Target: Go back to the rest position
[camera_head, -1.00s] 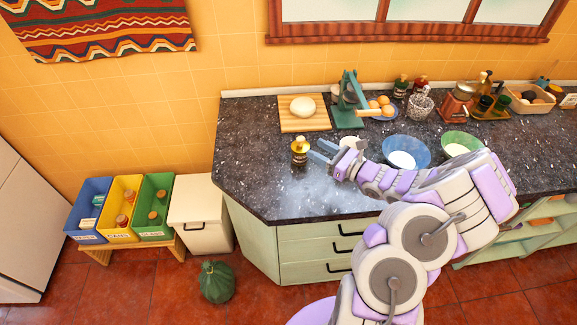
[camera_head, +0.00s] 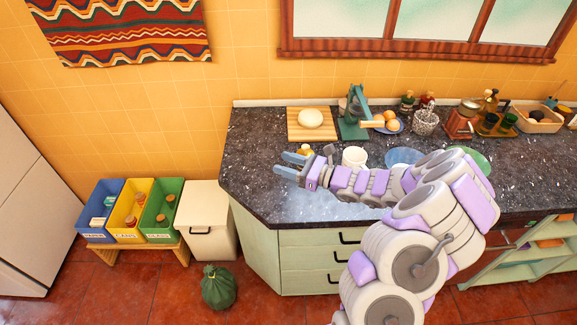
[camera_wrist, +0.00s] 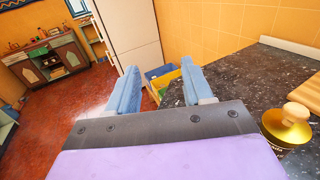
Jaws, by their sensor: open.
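My gripper (camera_head: 285,165) is over the left part of the dark speckled counter (camera_head: 250,190), its blue fingers pointing left. It is open and empty; in the wrist view the two blue fingers (camera_wrist: 155,90) stand apart with nothing between them. A small jar with a gold lid (camera_head: 305,150) stands on the counter just behind the gripper, partly hidden by it. In the wrist view the jar (camera_wrist: 288,126) is to the right of the gripper, apart from the fingers.
A cutting board (camera_head: 292,130) with dough, a green press (camera_head: 353,118), a white cup (camera_head: 354,156) and a blue bowl (camera_head: 402,155) stand on the counter. Blue, yellow and green bins (camera_head: 88,225) sit on a low bench at left. A dark green bag (camera_head: 218,288) lies on the floor.

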